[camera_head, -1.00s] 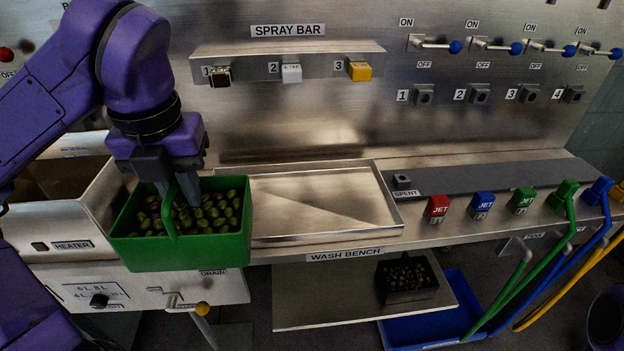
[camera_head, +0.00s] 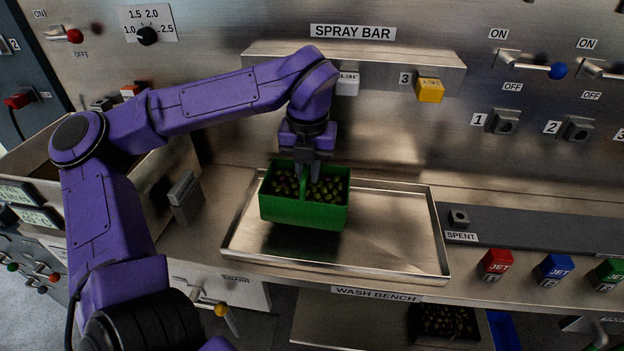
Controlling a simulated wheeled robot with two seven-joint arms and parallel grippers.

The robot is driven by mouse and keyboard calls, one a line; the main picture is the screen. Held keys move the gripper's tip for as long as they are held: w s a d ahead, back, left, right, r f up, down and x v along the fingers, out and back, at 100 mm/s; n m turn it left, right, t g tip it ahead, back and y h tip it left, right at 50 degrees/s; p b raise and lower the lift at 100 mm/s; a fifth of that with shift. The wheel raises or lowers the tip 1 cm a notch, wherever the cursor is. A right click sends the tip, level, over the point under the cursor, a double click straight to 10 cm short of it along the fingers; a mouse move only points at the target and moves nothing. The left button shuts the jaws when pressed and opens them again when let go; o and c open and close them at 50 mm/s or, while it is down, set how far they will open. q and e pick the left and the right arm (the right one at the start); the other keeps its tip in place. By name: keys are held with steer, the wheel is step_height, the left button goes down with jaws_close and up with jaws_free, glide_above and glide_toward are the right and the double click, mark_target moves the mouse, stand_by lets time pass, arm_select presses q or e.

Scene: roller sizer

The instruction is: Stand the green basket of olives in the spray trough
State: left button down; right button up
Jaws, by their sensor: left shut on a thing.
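The green basket (camera_head: 303,212) is full of dark and green olives and hangs upright by its handle. My left gripper (camera_head: 303,172) is shut on that handle, above the middle of the basket. The spray trough (camera_head: 390,240) is a shallow steel tray under the spray bar (camera_head: 380,72). The basket is over the left half of the trough; I cannot tell whether its bottom touches the trough floor. My right gripper is not in view.
A yellow block (camera_head: 430,90) and a white block (camera_head: 347,83) hang under the spray bar, close to my left arm. Red (camera_head: 496,262), blue (camera_head: 555,268) and green jet blocks stand right of the trough. A dark basket (camera_head: 447,321) is below the bench.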

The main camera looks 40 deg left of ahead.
mark_target(309, 186)
arm_select(q)
steer(key=shift+w+f+p, duration=0.15)
steer(key=shift+f+p, duration=0.1)
steer(key=shift+f, duration=0.75)
steer(key=shift+w+f+p, duration=0.1)
steer(key=shift+f+p, duration=0.1)
steer(key=shift+f, duration=0.75)
steer(key=shift+s+f, duration=0.1)
steer(key=c, duration=1.1)
jaws_free()
steer(key=r, duration=0.8)
steer(key=s+d+r, duration=0.1)
steer(key=r, duration=0.3)
steer(key=shift+r, duration=0.15)
